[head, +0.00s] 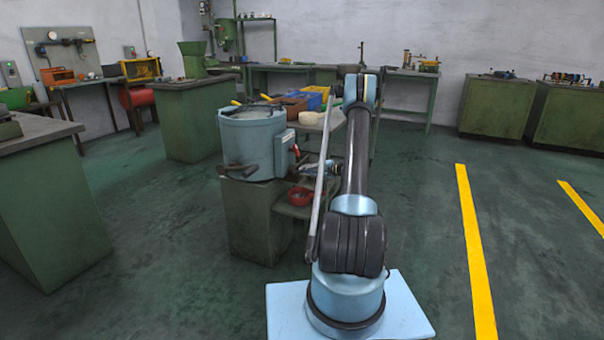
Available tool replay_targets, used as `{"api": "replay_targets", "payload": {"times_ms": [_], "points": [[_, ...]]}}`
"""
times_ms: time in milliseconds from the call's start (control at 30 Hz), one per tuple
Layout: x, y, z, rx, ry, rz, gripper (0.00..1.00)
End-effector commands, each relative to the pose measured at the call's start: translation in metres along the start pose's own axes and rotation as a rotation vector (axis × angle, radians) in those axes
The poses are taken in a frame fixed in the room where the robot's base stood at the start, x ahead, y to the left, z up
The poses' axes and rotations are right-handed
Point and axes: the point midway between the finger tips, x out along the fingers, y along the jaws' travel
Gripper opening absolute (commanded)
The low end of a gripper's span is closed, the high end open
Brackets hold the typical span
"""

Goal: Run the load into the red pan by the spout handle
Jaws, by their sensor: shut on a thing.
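A light-blue drum machine (252,140) stands on a green cabinet, with a dark rim on top and a brown handle low on its front left. The red pan (300,196) sits on a low shelf at the drum's right side, below the spout area; its contents are too small to tell. My gripper (311,168) is small and dark, at the drum's lower right, above the pan. It is shut on what looks like the spout handle. My own arm and a long silver rod partly hide the gripper, the handle and the spout.
The green cabinet (257,215) carries the drum. Blue, yellow and brown bins (312,97) stand on a table behind it. A green bench (36,205) is at the left and another (195,120) behind. The floor at right, with yellow lines (473,245), is clear.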

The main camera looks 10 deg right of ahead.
Motion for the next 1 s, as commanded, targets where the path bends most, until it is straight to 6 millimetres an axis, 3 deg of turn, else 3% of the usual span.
{"api": "replay_targets", "payload": {"times_ms": [133, 167, 200, 567, 767, 1000], "points": [[0.001, 0.001, 0.0, -0.001, -0.001, 0.003, 0.0], [0.001, 0.001, 0.0, -0.001, -0.001, 0.003, 0.14], [0.001, 0.001, 0.0, -0.001, -0.001, 0.003, 0.18], [-0.002, 0.0, 0.0, -0.001, 0.0, 0.001, 0.18], [-0.025, 0.001, -0.001, 0.001, 0.002, 0.001, 0.18], [-0.072, 0.001, -0.001, 0.0, 0.002, 0.002, 0.18]]}}
